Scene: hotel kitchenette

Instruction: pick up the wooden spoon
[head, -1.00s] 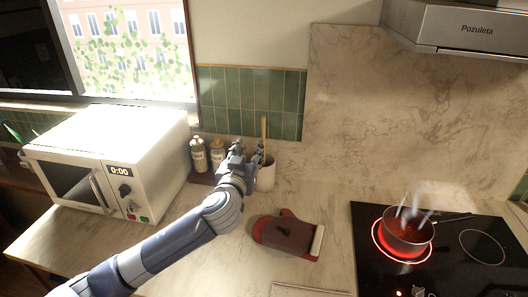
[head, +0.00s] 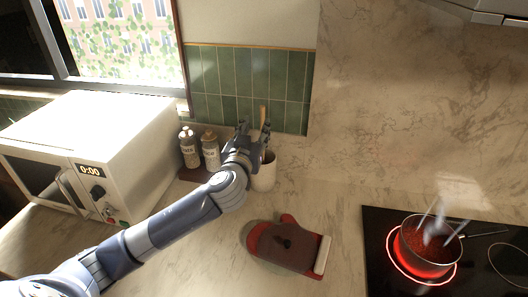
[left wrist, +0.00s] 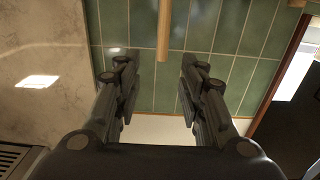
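The wooden spoon (head: 263,115) stands upright in a white crock (head: 263,178) on the counter by the green tiles. Its handle rises above the rim; its lower end is hidden in the crock. My left gripper (head: 257,139) is at the spoon, above the crock, and hides part of the handle in the head view. In the left wrist view the two fingers of my left gripper (left wrist: 158,85) are apart with nothing between their tips. The spoon handle (left wrist: 164,30) shows beyond them, in line with the gap. My right gripper is not in view.
Two shaker bottles (head: 199,150) stand left of the crock, close to my left arm. A white microwave (head: 130,130) is further left. A red and brown mitt-like item (head: 288,247) lies in front. A steaming pot (head: 428,246) sits on a glowing hob at right.

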